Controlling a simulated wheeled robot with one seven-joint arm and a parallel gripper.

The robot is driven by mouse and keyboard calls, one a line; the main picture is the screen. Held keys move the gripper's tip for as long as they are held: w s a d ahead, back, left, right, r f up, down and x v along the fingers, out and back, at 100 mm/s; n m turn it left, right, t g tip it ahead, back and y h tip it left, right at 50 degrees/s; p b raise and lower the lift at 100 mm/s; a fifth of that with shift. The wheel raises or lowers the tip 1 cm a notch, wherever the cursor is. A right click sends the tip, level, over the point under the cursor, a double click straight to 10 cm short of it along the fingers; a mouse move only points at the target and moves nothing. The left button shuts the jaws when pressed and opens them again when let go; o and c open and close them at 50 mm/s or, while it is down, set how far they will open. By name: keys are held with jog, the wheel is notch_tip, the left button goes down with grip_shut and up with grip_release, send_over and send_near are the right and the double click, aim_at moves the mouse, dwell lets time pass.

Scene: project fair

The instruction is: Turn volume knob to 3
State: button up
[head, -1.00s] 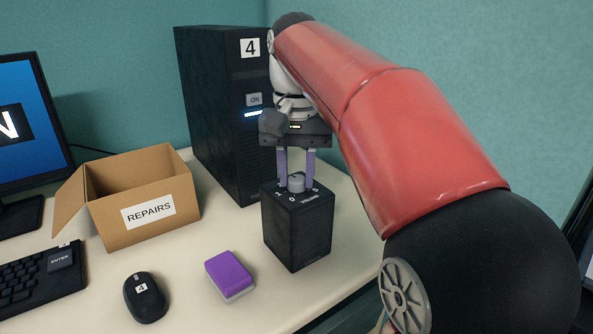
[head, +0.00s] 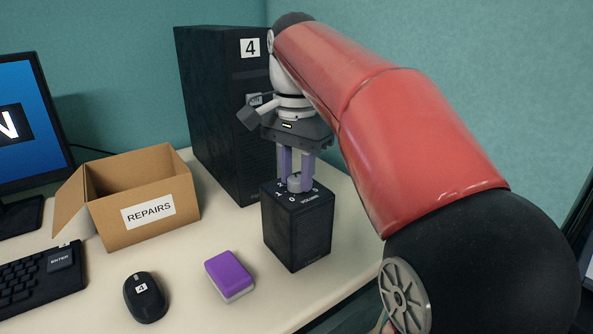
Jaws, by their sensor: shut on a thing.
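The volume knob (head: 294,183) is a small grey knob on top of a black speaker box (head: 297,232). White figures ring the knob; 0 faces the front and 1 is at its left, and the word VOLUME is printed in front. My gripper (head: 296,183) points down over the box with its two purple-grey fingers shut on the knob, one on either side. The gripper is turned at a slant to the box. The fingers hide part of the dial, and I cannot tell which figure the knob points to.
A black computer tower (head: 222,110) marked 4 stands close behind the box. An open cardboard box (head: 110,219) labelled REPAIRS, a black mouse (head: 146,298), a purple-and-white block (head: 229,275) and a keyboard (head: 38,290) lie to the left. The table's edge is close at right.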

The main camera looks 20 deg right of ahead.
aim_at(297, 178)
dwell(0.3)
jog(key=o, duration=1)
jog(key=shift+c, duration=0.2)
jog(key=shift+r, duration=0.1)
jog(key=shift+r, duration=3.8)
